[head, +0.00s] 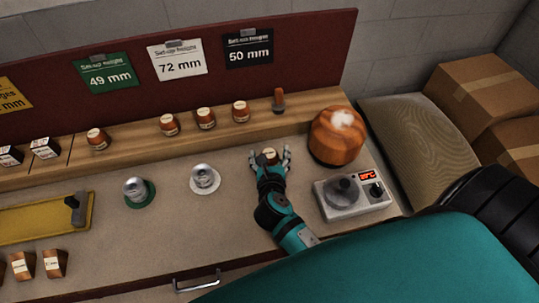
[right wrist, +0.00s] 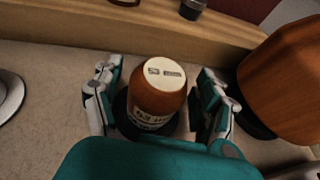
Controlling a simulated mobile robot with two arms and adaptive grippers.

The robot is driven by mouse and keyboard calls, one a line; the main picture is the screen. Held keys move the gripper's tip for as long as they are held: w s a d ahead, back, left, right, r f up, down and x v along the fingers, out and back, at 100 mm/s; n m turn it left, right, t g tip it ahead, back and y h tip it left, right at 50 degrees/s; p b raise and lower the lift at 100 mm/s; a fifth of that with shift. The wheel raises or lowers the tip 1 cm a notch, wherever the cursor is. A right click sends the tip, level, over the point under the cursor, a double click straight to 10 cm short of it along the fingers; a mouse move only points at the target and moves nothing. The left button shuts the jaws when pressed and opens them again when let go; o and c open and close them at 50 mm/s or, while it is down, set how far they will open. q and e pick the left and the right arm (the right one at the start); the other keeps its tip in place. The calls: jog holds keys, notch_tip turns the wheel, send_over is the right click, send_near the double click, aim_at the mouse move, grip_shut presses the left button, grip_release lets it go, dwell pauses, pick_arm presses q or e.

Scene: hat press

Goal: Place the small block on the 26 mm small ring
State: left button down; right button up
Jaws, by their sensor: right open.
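A small brown block (head: 269,156) with a pale labelled top stands between the fingers of my right gripper (head: 270,151). In the right wrist view the block (right wrist: 157,98) stands upright on a dark round base or ring (right wrist: 122,105). My right gripper (right wrist: 158,75) is open around it, with a gap on both sides. A green ring (head: 146,200) and a white ring (head: 212,187), each with a metal piece on it, lie to the left. I cannot pick out the 26 mm ring; the yellow sign (head: 10,96) is cut off. My left gripper is not in view.
A large wooden dome (head: 336,137) stands close to the right of my gripper, with a grey device (head: 353,195) in front of it. A wooden ledge (head: 150,128) behind carries several small blocks. A yellow tray (head: 30,220) lies at the left.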

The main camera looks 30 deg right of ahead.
jog(key=shift+r, duration=0.15)
jog(key=v, duration=1.2)
jog(key=shift+b, duration=0.35)
